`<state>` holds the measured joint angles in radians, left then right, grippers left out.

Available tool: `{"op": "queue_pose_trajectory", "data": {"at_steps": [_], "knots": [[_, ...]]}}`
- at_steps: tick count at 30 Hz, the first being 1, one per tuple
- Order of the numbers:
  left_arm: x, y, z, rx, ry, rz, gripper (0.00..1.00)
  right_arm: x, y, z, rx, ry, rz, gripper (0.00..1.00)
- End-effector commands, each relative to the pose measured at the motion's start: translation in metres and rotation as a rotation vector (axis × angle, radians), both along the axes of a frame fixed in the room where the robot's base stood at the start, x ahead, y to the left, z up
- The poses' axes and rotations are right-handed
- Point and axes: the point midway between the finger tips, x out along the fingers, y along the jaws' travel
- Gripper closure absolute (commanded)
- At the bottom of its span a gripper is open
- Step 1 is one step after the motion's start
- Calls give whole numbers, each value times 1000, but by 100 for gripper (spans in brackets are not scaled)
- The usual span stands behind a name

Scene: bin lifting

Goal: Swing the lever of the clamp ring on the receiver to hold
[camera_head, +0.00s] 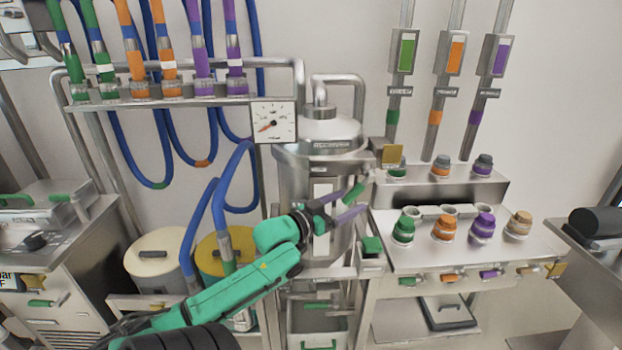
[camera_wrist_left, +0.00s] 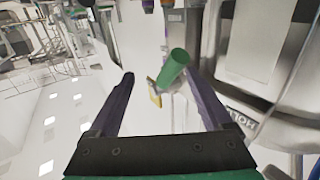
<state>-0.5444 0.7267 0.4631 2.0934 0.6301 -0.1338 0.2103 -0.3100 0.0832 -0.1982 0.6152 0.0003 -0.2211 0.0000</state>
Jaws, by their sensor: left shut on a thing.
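The receiver (camera_head: 318,135) is an upright steel vessel with a domed lid, left of the valve bench. A green lever handle (camera_head: 355,193) sticks out at its right side. My left gripper (camera_head: 357,198) reaches in front of the vessel, with purple fingers either side of the handle. In the left wrist view the green handle (camera_wrist_left: 175,66) lies between the fingertips (camera_wrist_left: 159,74), nearer the right finger, with a yellowish tab (camera_wrist_left: 154,92) beside it. The gripper is shut on the handle. A lettered label (camera_wrist_left: 241,121) shows on the steel at right. The ring's lever pivot is hidden. My right gripper is out of view.
Blue hoses (camera_head: 218,205) hang at left. A bench (camera_head: 400,262) with coloured knobs stands close at right, and a yellow-lidded drum (camera_head: 240,240) stands behind my forearm.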

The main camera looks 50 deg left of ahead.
Motion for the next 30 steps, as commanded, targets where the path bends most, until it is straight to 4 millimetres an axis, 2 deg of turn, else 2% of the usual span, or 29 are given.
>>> {"op": "queue_pose_trajectory", "data": {"at_steps": [1, 6, 18, 30], "knots": [[-11, -3, -9, -7, 16, -5, 39, -1, 1, -5, 1, 1, 0, 100], [-41, -1, -11, -6, 20, 1, 39, 7, 4, -9, 5, -10, 1, 100], [-51, 25, -104, -5, 199, 101, 39, 10, 5, -17, 8, -17, 2, 100], [-71, 32, -202, -6, 390, 164, 39, 10, 4, -27, 7, -17, 2, 100]]}}
